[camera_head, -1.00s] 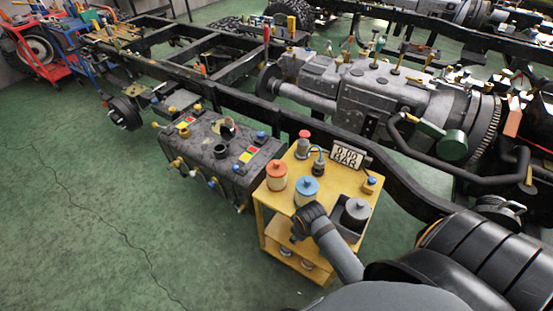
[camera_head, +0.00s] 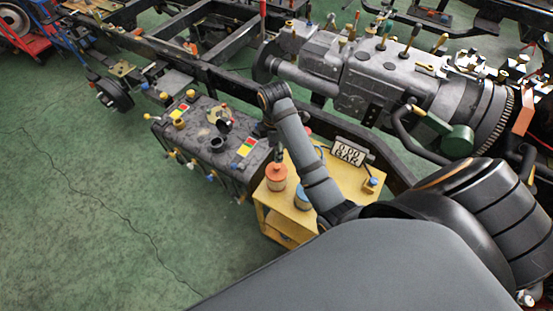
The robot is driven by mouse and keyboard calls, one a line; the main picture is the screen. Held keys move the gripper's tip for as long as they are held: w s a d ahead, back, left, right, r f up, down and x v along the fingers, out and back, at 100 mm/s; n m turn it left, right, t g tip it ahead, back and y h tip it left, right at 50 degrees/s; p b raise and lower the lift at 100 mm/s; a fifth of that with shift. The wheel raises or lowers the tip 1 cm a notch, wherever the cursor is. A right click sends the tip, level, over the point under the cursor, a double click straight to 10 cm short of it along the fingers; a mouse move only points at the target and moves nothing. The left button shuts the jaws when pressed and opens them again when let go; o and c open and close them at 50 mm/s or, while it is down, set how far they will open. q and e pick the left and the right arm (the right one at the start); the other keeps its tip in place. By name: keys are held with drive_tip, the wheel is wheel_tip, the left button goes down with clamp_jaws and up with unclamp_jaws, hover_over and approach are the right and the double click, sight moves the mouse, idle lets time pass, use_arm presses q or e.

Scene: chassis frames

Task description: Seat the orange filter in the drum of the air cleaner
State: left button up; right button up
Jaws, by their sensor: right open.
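The orange filter (camera_head: 276,175) is an orange-topped canister standing upright on the left part of the yellow cart top. My right arm reaches up across the cart, and its right gripper (camera_head: 268,131) is a small dark shape above and behind the filter, apart from it. It is open and partly hidden by my arm. My left gripper is not in view.
A blue-topped canister (camera_head: 303,197) stands beside the filter, partly behind my arm. A gauge sign (camera_head: 349,152) stands at the back of the yellow cart (camera_head: 352,186). The dark box (camera_head: 205,145) with coloured taps is left of it. The green floor at left is clear.

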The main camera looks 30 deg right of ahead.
drive_tip(key=b, duration=0.5)
hover_over(276, 166)
wheel_tip(276, 166, down, 6)
drive_tip(key=shift+a+r, duration=0.1)
drive_tip(key=shift+r, duration=0.15)
wheel_tip(276, 166, down, 4)
drive_tip(key=b, duration=0.3)
drive_tip(key=shift+s+f, duration=0.1)
drive_tip(key=shift+f, duration=0.4)
drive_tip(key=shift+r, duration=0.1)
drive_tip(key=shift+c, duration=1.2)
clamp_jaws()
